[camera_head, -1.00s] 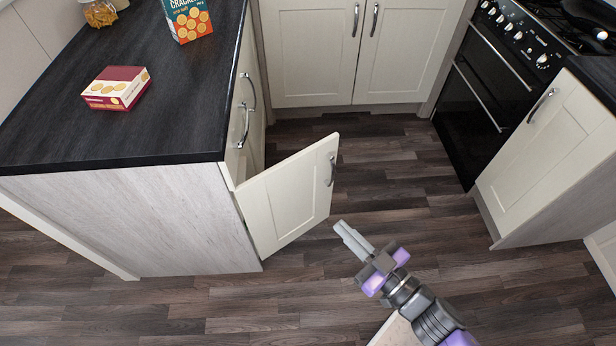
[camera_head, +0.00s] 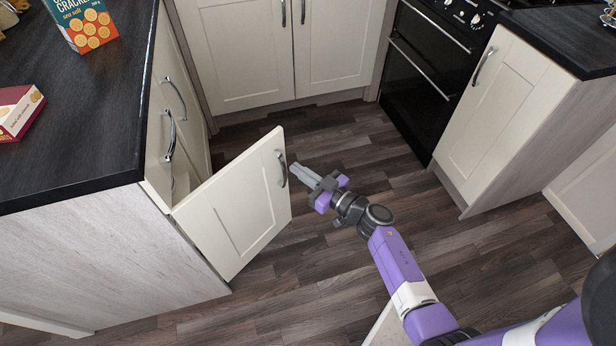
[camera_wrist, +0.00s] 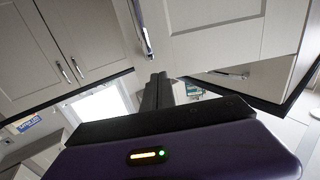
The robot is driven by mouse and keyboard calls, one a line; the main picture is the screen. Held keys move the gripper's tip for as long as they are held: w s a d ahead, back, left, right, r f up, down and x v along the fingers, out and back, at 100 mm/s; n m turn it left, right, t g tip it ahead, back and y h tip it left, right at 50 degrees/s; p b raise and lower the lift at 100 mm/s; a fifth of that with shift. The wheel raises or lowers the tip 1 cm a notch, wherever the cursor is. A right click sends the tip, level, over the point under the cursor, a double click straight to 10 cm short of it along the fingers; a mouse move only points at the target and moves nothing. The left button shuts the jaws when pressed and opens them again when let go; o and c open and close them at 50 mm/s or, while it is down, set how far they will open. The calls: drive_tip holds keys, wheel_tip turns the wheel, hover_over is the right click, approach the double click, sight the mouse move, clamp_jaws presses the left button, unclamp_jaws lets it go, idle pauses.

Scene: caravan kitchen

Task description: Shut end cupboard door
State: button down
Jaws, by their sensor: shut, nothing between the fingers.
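The open cupboard door (camera_head: 235,208), a cream panel with a silver bar handle (camera_head: 281,168), stands swung out from the near end of the left counter. Whether the tips touch the door cannot be told. In the wrist view my fingers (camera_wrist: 157,92) are together, just below a cream door (camera_wrist: 210,30) with a bar handle (camera_wrist: 141,32).
The dark worktop (camera_head: 75,110) holds a cracker box (camera_head: 85,22) and a red and cream box (camera_head: 17,112). Closed double doors (camera_head: 290,50) stand at the back, beside a black oven (camera_head: 425,75). A closed cupboard (camera_head: 505,115) is at the right. Wooden floor (camera_head: 370,150) lies clear between.

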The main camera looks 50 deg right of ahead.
sight(269, 151)
drive_tip(key=w+b, duration=0.1)
drive_tip(key=w, duration=0.7)
drive_tip(key=shift+f+b, duration=0.1)
drive_tip(key=shift+b, duration=0.3)
drive_tip(key=shift+w+d, duration=0.1)
drive_tip(key=shift+w, duration=0.25)
drive_tip(key=shift+w, duration=0.1)
